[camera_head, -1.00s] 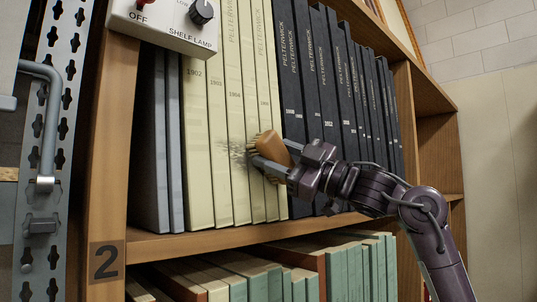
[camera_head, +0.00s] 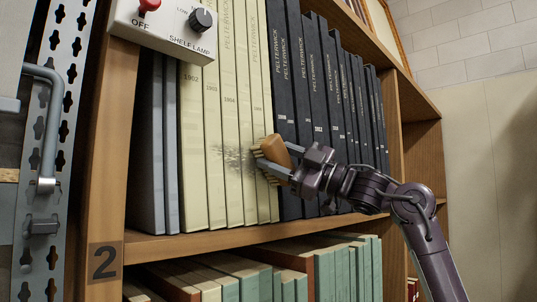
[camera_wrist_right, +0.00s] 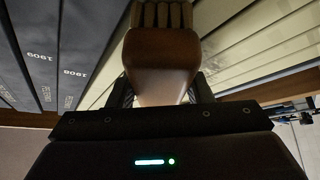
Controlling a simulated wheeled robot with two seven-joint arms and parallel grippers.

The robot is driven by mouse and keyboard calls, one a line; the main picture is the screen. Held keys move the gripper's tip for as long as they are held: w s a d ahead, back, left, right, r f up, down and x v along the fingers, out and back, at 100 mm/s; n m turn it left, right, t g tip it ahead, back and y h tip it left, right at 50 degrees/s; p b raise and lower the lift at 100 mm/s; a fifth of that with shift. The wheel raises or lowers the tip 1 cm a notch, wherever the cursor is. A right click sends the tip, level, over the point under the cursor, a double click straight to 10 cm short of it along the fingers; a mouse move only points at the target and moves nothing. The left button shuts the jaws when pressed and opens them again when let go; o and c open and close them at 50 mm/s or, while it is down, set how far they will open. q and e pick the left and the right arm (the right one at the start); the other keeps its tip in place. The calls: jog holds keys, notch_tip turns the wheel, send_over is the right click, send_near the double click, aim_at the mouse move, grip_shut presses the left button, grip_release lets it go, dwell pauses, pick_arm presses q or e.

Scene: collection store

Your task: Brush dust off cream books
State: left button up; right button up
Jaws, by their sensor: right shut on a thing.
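Several tall cream books (camera_head: 196,130) stand upright on the shelf, with spines facing out. A grey-brown dust smudge (camera_head: 232,157) lies across the middle cream spines at mid height. My right gripper (camera_head: 273,165) is shut on a brush with a brown wooden handle (camera_head: 280,148) and pale bristles. The bristles are at the rightmost cream spines, right of the smudge; I cannot tell whether they touch. The right wrist view shows the brush handle (camera_wrist_right: 162,55) between the fingers, bristles pointing away. My left gripper is not in view.
Dark books (camera_head: 318,100) stand right of the cream ones, grey volumes (camera_head: 152,150) to the left. A shelf lamp switch box (camera_head: 170,28) hangs above left. A wooden upright (camera_head: 105,170) marked 2 stands left.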

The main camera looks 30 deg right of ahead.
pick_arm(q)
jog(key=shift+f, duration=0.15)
pick_arm(e)
jog(key=shift+w+d+t, duration=0.15)
jog(key=shift+d+t, duration=0.25)
jog(key=shift+d, duration=0.05)
jog(key=shift+a+f+b, duration=0.2)
jog(key=shift+a+b, duration=0.1)
jog(key=shift+b, duration=0.15)
jog(key=shift+a+f+m, duration=0.1)
jog(key=shift+f+m, duration=0.05)
jog(key=shift+m, duration=0.15)
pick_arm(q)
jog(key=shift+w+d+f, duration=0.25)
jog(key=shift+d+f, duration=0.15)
pick_arm(e)
jog(key=shift+s, duration=0.2)
